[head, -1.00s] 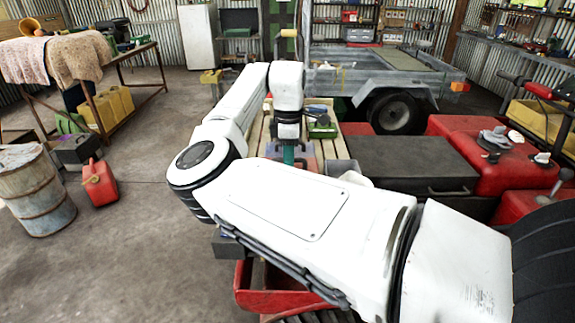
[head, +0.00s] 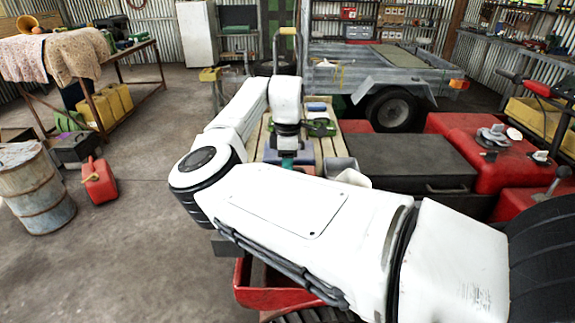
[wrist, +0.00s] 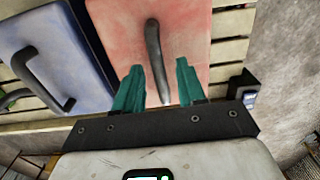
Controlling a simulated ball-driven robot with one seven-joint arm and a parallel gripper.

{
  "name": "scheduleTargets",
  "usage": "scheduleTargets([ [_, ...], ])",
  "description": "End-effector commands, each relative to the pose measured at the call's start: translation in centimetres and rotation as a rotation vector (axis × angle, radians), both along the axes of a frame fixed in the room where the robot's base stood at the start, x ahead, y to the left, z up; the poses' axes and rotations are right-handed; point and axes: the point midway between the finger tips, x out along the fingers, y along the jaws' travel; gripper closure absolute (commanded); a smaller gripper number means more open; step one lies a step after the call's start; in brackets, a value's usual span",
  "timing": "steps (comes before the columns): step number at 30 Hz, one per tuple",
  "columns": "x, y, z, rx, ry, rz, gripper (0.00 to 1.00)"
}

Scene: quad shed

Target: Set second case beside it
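In the wrist view, a red case (wrist: 193,32) with a dark handle (wrist: 155,62) lies on a slatted wooden surface. A blue case (wrist: 52,52) with its own dark handle lies to its left, with a narrow gap between them. My gripper (wrist: 158,77) is open, its two teal fingers on either side of the red case's handle. I cannot tell whether they touch it. In the head view, my gripper (head: 287,161) is over the slatted surface, and my arm hides most of the red case. The blue case (head: 272,151) shows partly beside it.
A green object (head: 320,128) and a small blue object (head: 316,106) are farther back on the slats (head: 327,147). A dark box (head: 410,160) and red bodywork (head: 470,140) stand to the right. A grey trailer (head: 385,75) is behind. Open concrete floor lies left.

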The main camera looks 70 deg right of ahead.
Motion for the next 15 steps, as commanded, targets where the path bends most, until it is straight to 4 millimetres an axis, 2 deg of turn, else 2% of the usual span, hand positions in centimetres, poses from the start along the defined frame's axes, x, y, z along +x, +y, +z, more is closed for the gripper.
scheduleTargets([
  [8,0.0,0.0,0.5,-0.001,-0.001,0.0,0.6],
  [11,0.0,-0.1,1.8,-0.003,-0.001,0.0,0.6],
  [15,0.0,-0.1,4.6,-0.003,-0.001,-0.001,0.6],
])
